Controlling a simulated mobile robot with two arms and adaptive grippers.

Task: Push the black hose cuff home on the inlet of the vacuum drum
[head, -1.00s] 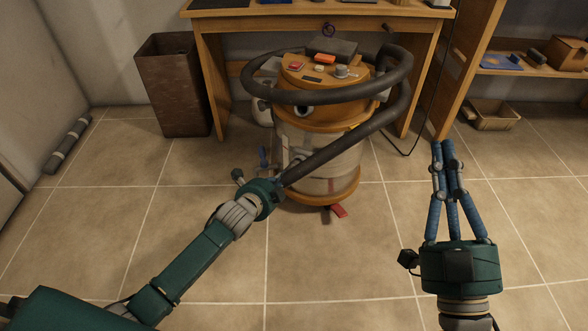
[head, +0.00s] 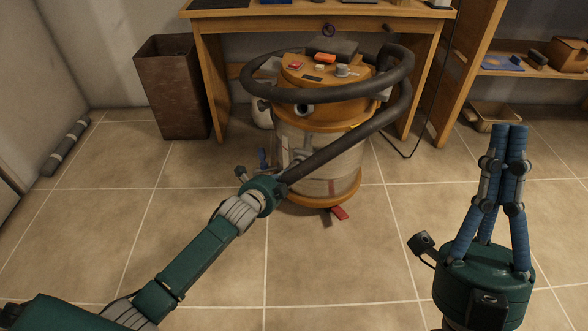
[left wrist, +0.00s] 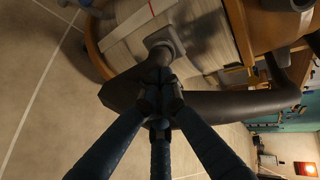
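The vacuum drum (head: 335,165) stands in front of the bench, with a clear body and an orange lid and base. The black hose (head: 350,145) loops around its top and slopes down to my left gripper (head: 284,182). In the left wrist view my left gripper's fingers (left wrist: 158,98) are closed around the dark hose end. A black cuff (left wrist: 152,66) there points at a grey collar (left wrist: 168,42) on the drum, apparently the inlet. They appear to meet, but how deep the cuff sits is unclear. My right gripper (head: 508,130) is empty, fingertips together, right of the drum.
A wooden bench (head: 320,14) stands behind the drum, with a brown bin (head: 175,85) at its left. A shelf (head: 530,65) and a tray (head: 492,115) are at the right. A black cord hangs beside the bench's right leg.

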